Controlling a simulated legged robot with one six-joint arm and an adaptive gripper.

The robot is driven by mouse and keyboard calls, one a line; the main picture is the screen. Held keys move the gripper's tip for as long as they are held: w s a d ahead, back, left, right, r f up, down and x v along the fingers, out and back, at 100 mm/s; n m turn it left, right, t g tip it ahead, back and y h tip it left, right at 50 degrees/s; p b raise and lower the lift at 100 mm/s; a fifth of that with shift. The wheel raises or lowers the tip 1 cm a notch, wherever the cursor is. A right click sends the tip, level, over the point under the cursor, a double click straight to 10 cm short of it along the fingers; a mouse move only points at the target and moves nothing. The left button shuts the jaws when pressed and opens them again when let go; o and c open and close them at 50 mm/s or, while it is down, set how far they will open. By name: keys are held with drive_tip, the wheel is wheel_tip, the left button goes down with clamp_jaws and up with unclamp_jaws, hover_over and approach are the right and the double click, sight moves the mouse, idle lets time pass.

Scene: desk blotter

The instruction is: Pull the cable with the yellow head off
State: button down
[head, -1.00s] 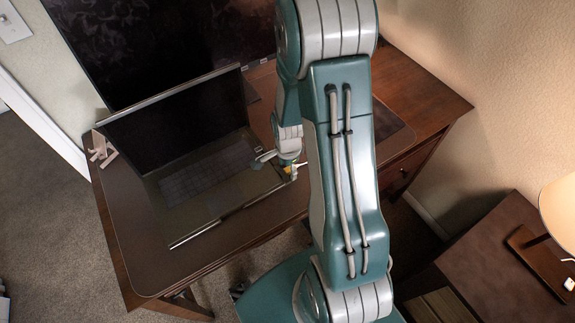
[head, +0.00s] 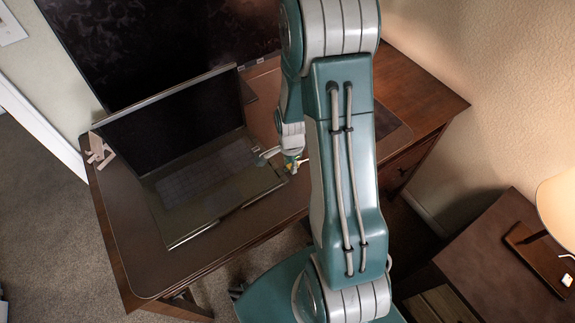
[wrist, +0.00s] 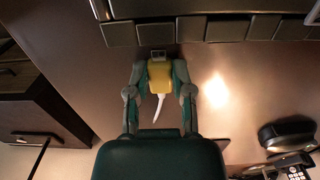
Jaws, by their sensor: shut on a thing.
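My gripper (wrist: 159,90) is shut on the yellow head (wrist: 160,76) of a cable, one finger on each side. A white cable (wrist: 160,106) trails from the head back toward my wrist. The head's metal plug (wrist: 158,54) shows in front of it, close to a dark block on the laptop's edge. I cannot tell whether the tip is still inside a port. In the head view my gripper (head: 291,167) is low beside the right side of the open laptop (head: 215,190); the yellow head is tiny there and partly hidden.
Several dark blocks (wrist: 221,28) line the laptop's edge. The laptop stands on a brown desk (head: 125,225) with a large dark screen (head: 150,40) behind. A phone-like device (wrist: 287,134) is at lower right in the wrist view. Bare desk lies around my gripper.

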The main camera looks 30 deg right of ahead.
drive_tip(key=shift+w+d, duration=0.1)
drive_tip(key=shift+d, duration=2.1)
drive_tip(key=shift+r, duration=2.05)
